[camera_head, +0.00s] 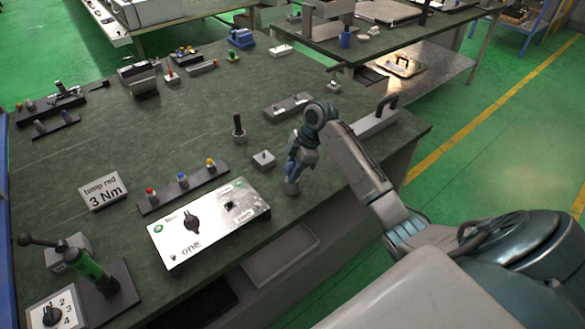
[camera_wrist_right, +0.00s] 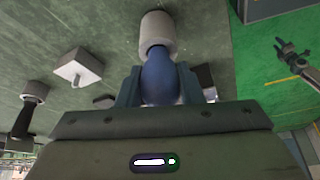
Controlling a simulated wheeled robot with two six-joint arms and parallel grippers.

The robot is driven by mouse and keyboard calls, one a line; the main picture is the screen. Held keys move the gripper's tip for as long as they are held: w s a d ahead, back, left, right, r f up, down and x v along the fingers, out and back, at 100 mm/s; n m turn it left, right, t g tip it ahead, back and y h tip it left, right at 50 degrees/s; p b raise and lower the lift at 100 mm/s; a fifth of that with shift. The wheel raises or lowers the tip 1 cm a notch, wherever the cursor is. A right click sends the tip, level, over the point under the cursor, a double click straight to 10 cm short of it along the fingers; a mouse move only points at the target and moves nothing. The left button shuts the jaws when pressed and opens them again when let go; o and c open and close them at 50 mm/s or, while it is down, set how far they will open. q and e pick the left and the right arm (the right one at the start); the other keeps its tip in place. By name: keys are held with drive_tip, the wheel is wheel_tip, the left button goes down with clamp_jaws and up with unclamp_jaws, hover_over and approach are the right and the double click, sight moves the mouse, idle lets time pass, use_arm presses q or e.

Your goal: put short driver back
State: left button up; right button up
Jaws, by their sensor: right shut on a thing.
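My right gripper (camera_head: 299,156) is low over the green table near its front edge. It is shut on the blue handle of the short driver, which shows between the fingers in the right wrist view (camera_wrist_right: 160,76). A light grey cylinder (camera_head: 292,187) is at the end of the handle, and it shows beyond the handle in the wrist view (camera_wrist_right: 158,33). I cannot tell whether this cylinder is a holder on the table or part of the driver. The driver's shaft is hidden. My left gripper is not in view.
A small grey block with a pin (camera_head: 263,159) and an upright black-handled tool (camera_head: 238,128) stand left of my right gripper. A white control panel (camera_head: 208,222) lies at the table's front. A grey slotted rack (camera_head: 288,106) is behind. Bare table (camera_head: 190,120) lies farther left.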

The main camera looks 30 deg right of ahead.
drive_tip(key=shift+f, duration=0.15)
drive_tip(key=o, duration=1)
use_arm(q)
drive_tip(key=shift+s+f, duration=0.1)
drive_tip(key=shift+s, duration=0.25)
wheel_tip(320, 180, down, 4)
drive_tip(key=b, duration=0.3)
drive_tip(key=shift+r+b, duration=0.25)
drive_tip(key=shift+b, duration=0.05)
use_arm(e)
drive_tip(key=v, duration=1.2)
